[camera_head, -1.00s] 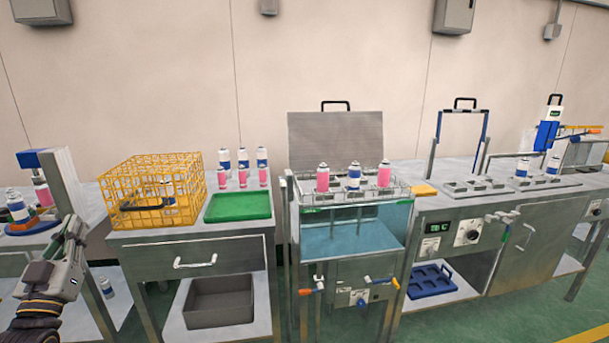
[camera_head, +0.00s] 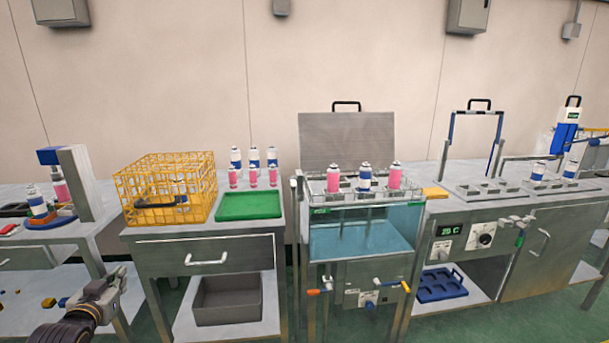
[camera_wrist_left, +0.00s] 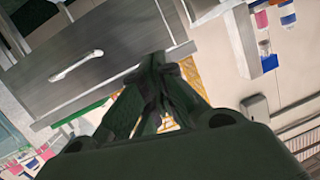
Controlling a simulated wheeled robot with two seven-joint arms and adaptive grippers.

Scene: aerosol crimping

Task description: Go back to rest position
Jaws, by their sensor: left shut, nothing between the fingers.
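My left gripper (camera_head: 112,285) is at the lower left of the head view, in front of the left bench and apart from everything on it. In the left wrist view its fingers (camera_wrist_left: 160,85) are together with nothing between them. The drawer bench (camera_head: 150,243) stands just right of the gripper, with its drawer closed. My right gripper is in neither view.
A yellow wire basket (camera_head: 205,172) and a green tray (camera_head: 247,205) sit on the drawer bench, with several cans behind. A water bath (camera_head: 362,240) holds cans in a rack. Small loose parts lie on the left bench's lower shelf (camera_head: 25,300).

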